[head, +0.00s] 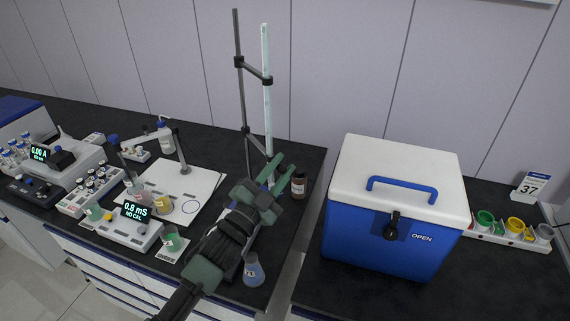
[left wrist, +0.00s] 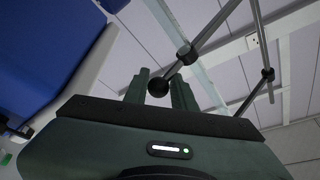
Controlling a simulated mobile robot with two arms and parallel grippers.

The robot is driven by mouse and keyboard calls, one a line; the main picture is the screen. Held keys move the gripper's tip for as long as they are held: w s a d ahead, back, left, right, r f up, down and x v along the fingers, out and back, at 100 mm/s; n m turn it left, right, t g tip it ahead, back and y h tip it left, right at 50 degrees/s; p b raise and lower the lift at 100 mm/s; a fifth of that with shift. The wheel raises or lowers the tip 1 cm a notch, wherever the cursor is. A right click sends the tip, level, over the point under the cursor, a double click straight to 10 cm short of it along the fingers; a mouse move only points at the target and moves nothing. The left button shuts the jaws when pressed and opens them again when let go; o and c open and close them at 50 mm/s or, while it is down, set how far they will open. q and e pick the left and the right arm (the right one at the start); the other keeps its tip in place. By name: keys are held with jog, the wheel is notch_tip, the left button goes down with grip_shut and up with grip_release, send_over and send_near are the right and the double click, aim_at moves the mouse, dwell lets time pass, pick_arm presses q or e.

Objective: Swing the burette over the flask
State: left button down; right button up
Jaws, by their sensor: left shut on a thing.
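The burette (head: 267,85) is a tall pale tube, upright, held by dark clamps beside a thin grey stand rod (head: 241,90). Its lower end is hidden behind my left gripper (head: 278,174). In the left wrist view, the gripper's fingers are closed around a dark round knob (left wrist: 158,87) on a bar of the stand; the pale burette tube (left wrist: 176,32) runs behind. The flask (head: 253,270), with blue liquid and a label, stands near the bench's front edge, below and nearer than the burette. My right gripper is out of view.
A brown bottle (head: 299,184) stands just right of the gripper. A white board (head: 190,185) with beakers and a meter (head: 135,222) lie to the left.

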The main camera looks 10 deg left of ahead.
pick_arm(q)
jog(key=s+a+m+g+h+b, duration=0.2)
jog(key=a+m+g+h+b, duration=0.3)
jog(key=a+g+h+b, duration=0.1)
jog(key=s+a+m+g+h+b, duration=0.3)
jog(key=a+m+g+h+b, duration=0.2)
jog(key=a+g+h+b, duration=0.1)
jog(key=a+g+b, duration=0.1)
jog(key=a+g, duration=0.1)
jog(key=a, duration=0.1)
jog(key=shift+a+f+b, duration=0.35)
jog(key=shift+s, duration=0.1)
jog(key=c, duration=1.2)
grip_release()
jog(key=shift+a+r, duration=0.1)
jog(key=shift+a, duration=0.05)
jog(key=shift+a, duration=0.1)
